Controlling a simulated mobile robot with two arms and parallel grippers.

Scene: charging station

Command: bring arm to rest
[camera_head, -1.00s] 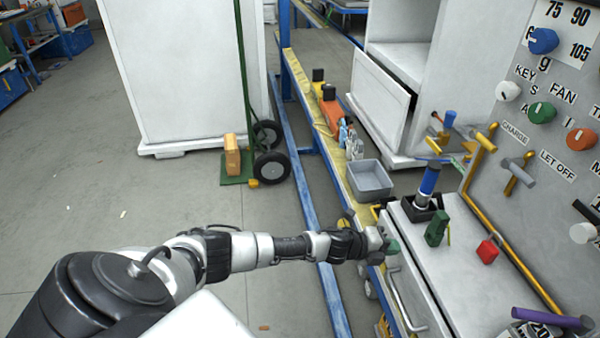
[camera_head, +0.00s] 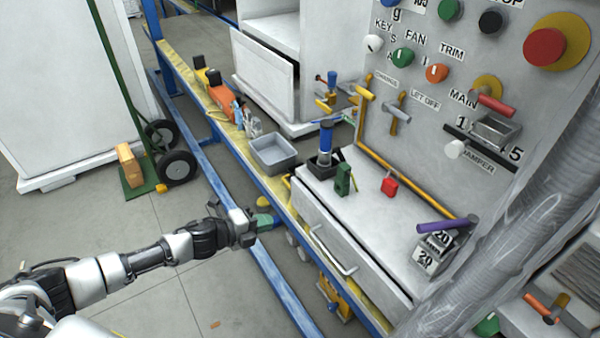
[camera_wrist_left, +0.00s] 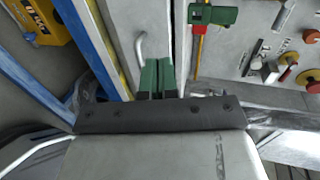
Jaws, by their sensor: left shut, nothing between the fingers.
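My left arm comes in from the lower left in the head view. My left gripper (camera_head: 264,222) is at the blue and yellow rail, left of the white cabinet's drawer handle (camera_head: 334,252) and apart from it. Its green fingers are together and empty; in the left wrist view the green fingers (camera_wrist_left: 158,77) lie side by side. The curved handle (camera_wrist_left: 140,45) shows beyond them. My right gripper is out of view.
A grey bin (camera_head: 273,156) stands on the rail. A control panel (camera_head: 440,110) rises behind.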

